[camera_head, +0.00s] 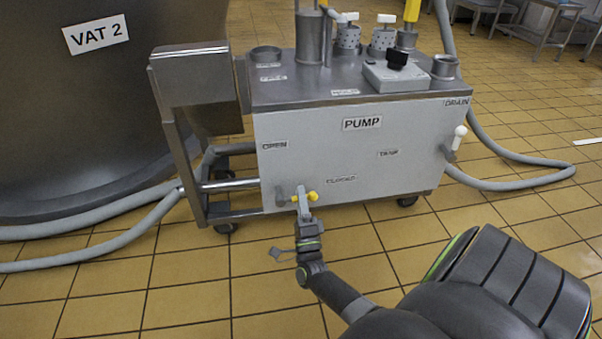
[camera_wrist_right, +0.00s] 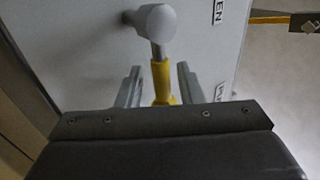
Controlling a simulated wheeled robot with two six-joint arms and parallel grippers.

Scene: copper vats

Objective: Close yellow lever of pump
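The pump (camera_head: 350,150) is a grey metal box on wheels with a PUMP label. Its yellow lever (camera_head: 312,196) sits low on the front panel, below the CLOSED label (camera_head: 341,180). My right gripper (camera_head: 302,199) is at the lever and hides part of it. In the right wrist view the yellow lever (camera_wrist_right: 161,82) stands between the two fingers of my right gripper (camera_wrist_right: 159,84), with a gap visible on each side. My left gripper is not in view.
VAT 2 (camera_head: 70,120) stands at the left, with grey hoses (camera_head: 130,235) running from it to the pump. Another hose (camera_head: 520,184) curves on the floor at the right. A white-handled valve (camera_head: 458,138) is on the pump's right side.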

